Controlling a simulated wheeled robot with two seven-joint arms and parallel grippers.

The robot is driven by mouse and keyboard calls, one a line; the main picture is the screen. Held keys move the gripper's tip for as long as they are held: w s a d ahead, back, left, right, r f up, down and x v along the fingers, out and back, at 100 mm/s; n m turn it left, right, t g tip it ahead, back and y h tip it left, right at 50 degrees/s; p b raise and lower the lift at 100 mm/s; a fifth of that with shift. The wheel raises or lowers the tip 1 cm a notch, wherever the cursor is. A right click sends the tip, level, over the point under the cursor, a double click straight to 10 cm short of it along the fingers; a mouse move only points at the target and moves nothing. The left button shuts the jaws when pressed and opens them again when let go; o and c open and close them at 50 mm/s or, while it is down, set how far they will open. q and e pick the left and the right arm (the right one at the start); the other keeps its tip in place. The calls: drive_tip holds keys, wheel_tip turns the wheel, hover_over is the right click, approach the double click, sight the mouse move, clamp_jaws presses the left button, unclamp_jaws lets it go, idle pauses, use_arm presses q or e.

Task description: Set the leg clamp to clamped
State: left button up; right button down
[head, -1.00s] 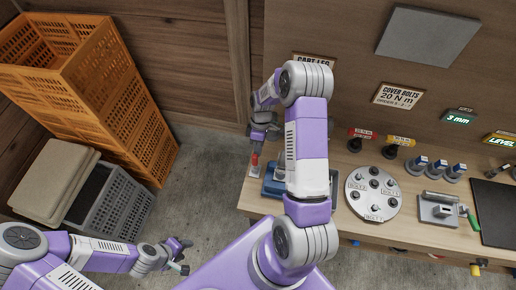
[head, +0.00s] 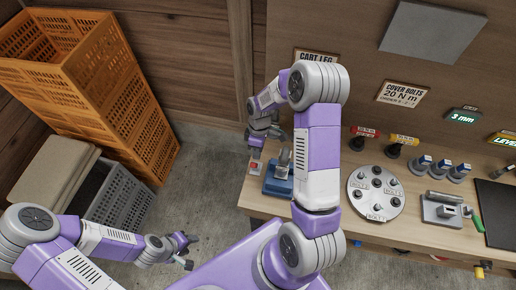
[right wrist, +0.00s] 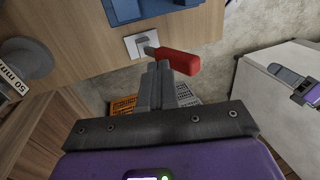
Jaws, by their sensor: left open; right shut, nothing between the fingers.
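The leg clamp's red handle (head: 253,167) shows at the left end of the bench, beside a blue block. In the right wrist view the red handle (right wrist: 178,61) points right from a small metal pivot on a pale plate (right wrist: 132,45). I cannot tell whether the clamp is clamped. My right gripper (head: 256,148) is just above the handle in the head view. In the right wrist view its fingers (right wrist: 161,72) are shut and empty, close beside the handle; contact is unclear. My left gripper (head: 189,252) is open and empty, over the floor left of the bench.
The blue block (head: 278,187) stands right of the clamp. Further right on the bench (head: 330,208) are a round bolt plate (head: 363,207), a grey fixture (head: 438,212) and a dark pad (head: 496,222). Orange crates (head: 110,95) and a grey crate (head: 122,200) stand at left.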

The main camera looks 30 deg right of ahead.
use_arm(q)
drive_tip(key=shift+w, duration=0.35)
use_arm(e)
drive_tip(key=v, duration=1.1)
drive_tip(key=shift+a+r, duration=0.15)
drive_tip(key=shift+r, duration=0.2)
drive_tip(key=shift+s, duration=0.15)
use_arm(q)
wheel_tip(320, 180, down, 9)
drive_tip(key=b, duration=0.9)
drive_tip(key=shift+r, duration=0.15)
use_arm(e)
drive_tip(key=m, duration=0.6)
drive_tip(key=w+d+m, duration=0.1)
drive_tip(key=m, duration=0.5)
drive_tip(key=w+m, duration=0.1)
drive_tip(key=m, duration=0.5)
drive_tip(key=shift+d+r, duration=0.2)
drive_tip(key=shift+d, duration=0.05)
